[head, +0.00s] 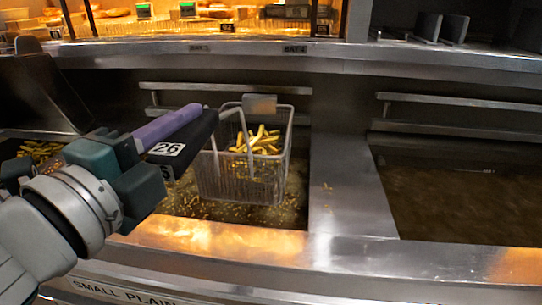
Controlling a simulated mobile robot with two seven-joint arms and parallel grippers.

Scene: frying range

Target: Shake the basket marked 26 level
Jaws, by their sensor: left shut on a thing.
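The wire fry basket (240,172) stands upright in the middle bay, its lower part at the oil, with golden fries (258,142) heaped unevenly inside. Its dark handle (190,146) points left toward me and carries a white label reading 26 (166,149). My left gripper (152,152) is at the handle's near end and is shut on it. A purple piece (167,127) lies along the top of the handle. The fingertips are partly hidden. My right gripper is not in view.
The middle oil vat (283,212) has crumbs floating in it. More fries (38,150) show at far left. A hanging rail (225,87) and lit food shelf (180,22) are behind.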

